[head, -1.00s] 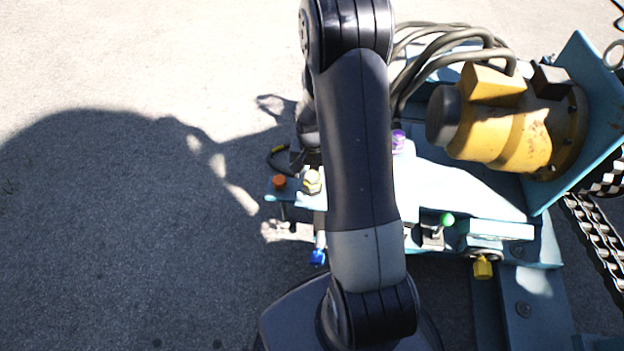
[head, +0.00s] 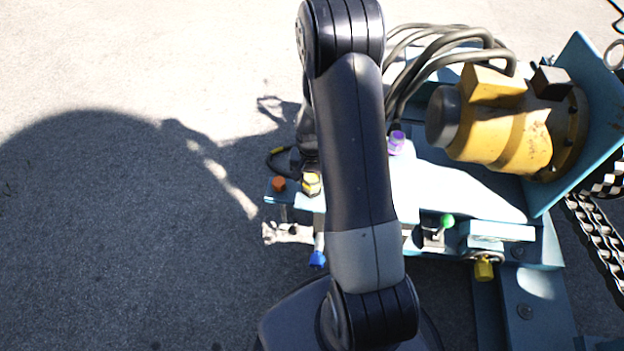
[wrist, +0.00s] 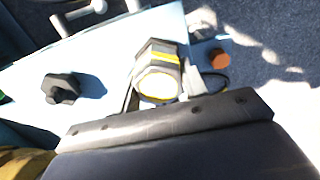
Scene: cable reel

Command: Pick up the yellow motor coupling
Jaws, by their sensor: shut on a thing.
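The yellow motor coupling, a metallic hex fitting with a yellow band (wrist: 158,74), shows in the middle of the wrist view, with a bright yellow-rimmed end facing the camera. In the head view the coupling (head: 312,184) is beside my arm link, at the left end of the pale blue frame. My gripper (wrist: 160,92) is shut on it, with narrow finger parts showing on both sides. In the head view my arm hides much of the gripper. I cannot tell whether the coupling is clear of the frame beneath it.
An orange cap (head: 279,185) and a blue cap (head: 317,259) are close by. A purple fitting (head: 396,143), green knob (head: 447,221) and yellow cap (head: 484,269) lie to the right. A yellow motor (head: 505,130) and thick hoses (head: 440,45) stand behind. Open pavement is left.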

